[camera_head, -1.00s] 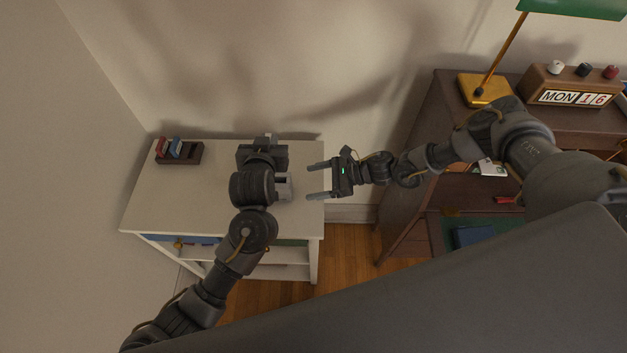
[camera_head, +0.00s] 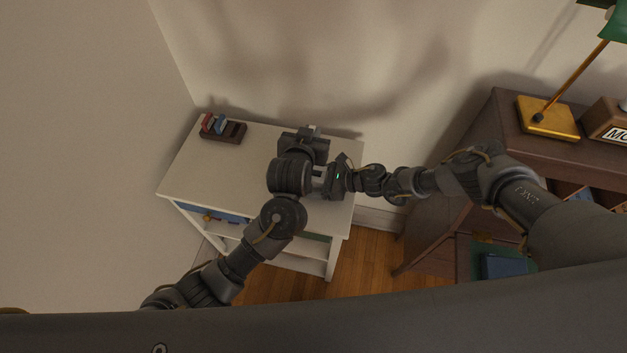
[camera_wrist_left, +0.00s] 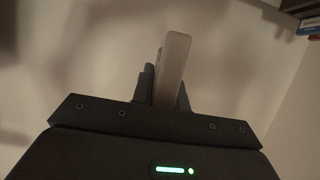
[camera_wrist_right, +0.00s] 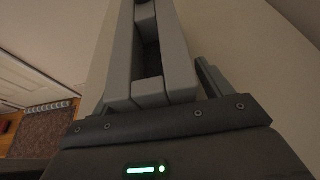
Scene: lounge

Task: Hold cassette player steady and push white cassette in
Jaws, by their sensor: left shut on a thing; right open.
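My left gripper (camera_head: 312,133) is over the white table, shut on the white cassette (camera_wrist_left: 174,68). In the left wrist view the cassette stands up between the fingers, slightly tilted. The grey cassette player (camera_wrist_right: 177,55) fills the middle of the right wrist view, with a dark open slot. In the head view it is mostly hidden behind my left wrist and right gripper. My right gripper (camera_head: 322,177) is open, reaching in from the right with its fingers around the player. I cannot tell whether they touch it. The cassette is apart from the slot.
A dark brown rack (camera_head: 231,135) with red and blue cassettes stands at the table's back left. The white table's top (camera_head: 205,165) is clear on the left. A wooden desk (camera_head: 515,130) with a brass-based lamp (camera_head: 546,117) stands to the right, beneath my right arm.

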